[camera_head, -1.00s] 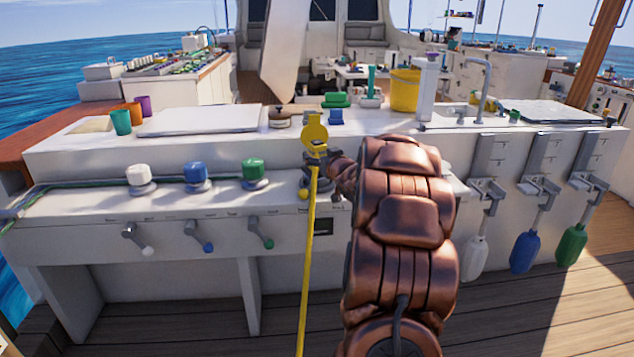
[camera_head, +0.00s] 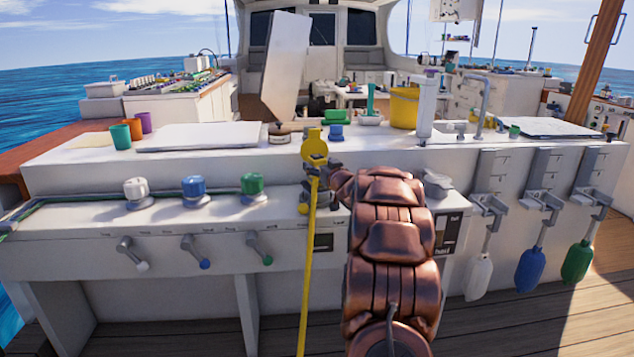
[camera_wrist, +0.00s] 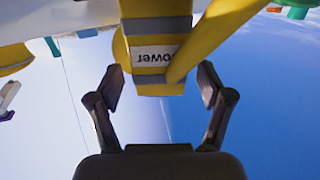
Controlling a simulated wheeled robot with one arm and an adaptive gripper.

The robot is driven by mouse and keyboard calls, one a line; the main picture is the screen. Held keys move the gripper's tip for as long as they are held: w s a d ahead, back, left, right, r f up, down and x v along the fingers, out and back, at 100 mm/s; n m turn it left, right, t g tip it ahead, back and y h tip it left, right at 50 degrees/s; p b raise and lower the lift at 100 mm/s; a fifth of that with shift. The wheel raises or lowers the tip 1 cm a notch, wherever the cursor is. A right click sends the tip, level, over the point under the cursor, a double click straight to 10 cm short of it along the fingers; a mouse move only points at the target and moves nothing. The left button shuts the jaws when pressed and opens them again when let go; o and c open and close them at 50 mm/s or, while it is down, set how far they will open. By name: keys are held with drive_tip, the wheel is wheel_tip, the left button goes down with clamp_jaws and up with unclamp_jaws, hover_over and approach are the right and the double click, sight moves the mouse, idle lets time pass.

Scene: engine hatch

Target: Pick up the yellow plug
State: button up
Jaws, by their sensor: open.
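In the head view my gripper (camera_head: 322,175) is at the plug's lower part, small and partly hidden by my arm.
White, blue and green knobs (camera_head: 193,186) with levers below line the console at left. A yellow bucket (camera_head: 404,108), a white cylinder (camera_head: 426,95) and a blue item (camera_head: 336,132) stand on the counter behind. White, blue and green floats (camera_head: 529,270) hang at right.

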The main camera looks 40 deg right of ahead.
drive_tip(key=shift+x, duration=1.1)
drive_tip(key=shift+c, duration=0.2)
clamp_jaws()
